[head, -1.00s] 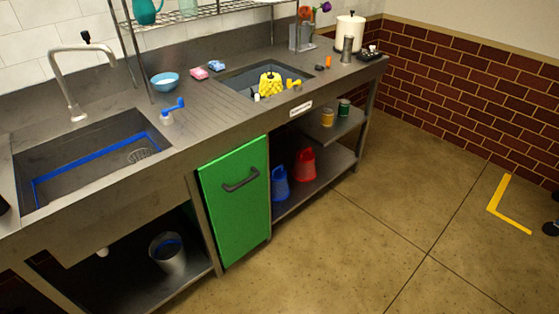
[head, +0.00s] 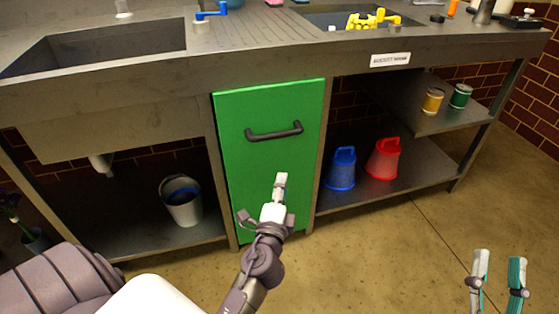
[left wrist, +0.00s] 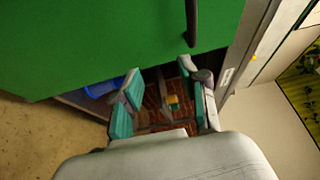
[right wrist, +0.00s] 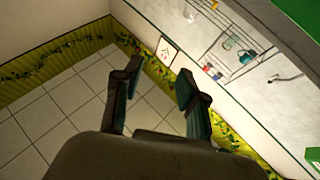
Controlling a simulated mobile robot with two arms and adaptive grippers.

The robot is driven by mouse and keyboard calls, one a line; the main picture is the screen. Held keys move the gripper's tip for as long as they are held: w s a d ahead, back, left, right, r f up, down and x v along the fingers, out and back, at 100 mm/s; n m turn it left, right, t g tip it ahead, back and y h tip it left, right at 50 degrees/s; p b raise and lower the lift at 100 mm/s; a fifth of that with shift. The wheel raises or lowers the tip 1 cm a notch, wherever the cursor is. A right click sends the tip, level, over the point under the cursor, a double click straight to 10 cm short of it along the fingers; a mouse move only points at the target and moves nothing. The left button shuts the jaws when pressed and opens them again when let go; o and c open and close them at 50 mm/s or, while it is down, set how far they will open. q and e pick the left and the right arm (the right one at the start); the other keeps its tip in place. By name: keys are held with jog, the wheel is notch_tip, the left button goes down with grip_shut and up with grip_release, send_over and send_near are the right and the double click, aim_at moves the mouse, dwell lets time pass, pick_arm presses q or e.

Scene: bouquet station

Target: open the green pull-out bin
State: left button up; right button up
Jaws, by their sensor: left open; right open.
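The green pull-out bin (head: 245,175) is flush in the counter front, shut. Its dark grey bar handle (head: 274,132) runs across the upper part of the front. In the left wrist view the green front (left wrist: 100,40) fills the upper left and the handle (left wrist: 190,22) shows at the top. My left gripper (head: 281,186) is open and empty, in front of the bin and below the handle, apart from it. Its fingers (left wrist: 160,78) show in the left wrist view. My right gripper (head: 497,275) is open and empty at the lower right, over the floor, away from the bin.
A grey bucket (head: 182,202) stands on the shelf left of the bin. A blue bucket (head: 341,170) and a red bucket (head: 384,159) stand on the shelf to the right. The counter edge (head: 260,68) overhangs above. The floor (head: 390,260) in front is clear.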

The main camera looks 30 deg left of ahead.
pick_arm(q)
jog(key=y, duration=0.2)
send_near(280, 135)
pick_arm(e)
jog(key=s+r+t, duration=0.2)
jog(key=s+r, duration=0.1)
jog(key=r, duration=0.1)
pick_arm(q)
jog(key=shift+t, duration=0.4)
jog(key=x, duration=0.3)
jog(key=f+x, duration=0.1)
jog(key=x, duration=0.6)
jog(key=shift+a+f, duration=0.15)
jog(key=shift+a, duration=0.05)
jog(key=shift+w+a, duration=0.15)
jog(key=shift+w, duration=0.15)
pick_arm(e)
jog(key=f+g, duration=0.1)
jog(key=w+f+g, duration=0.2)
jog(key=shift+w+d+f+g, duration=0.25)
jog(key=shift+d+f+g, duration=0.05)
jog(key=shift+d, duration=0.1)
pick_arm(q)
grip_shut()
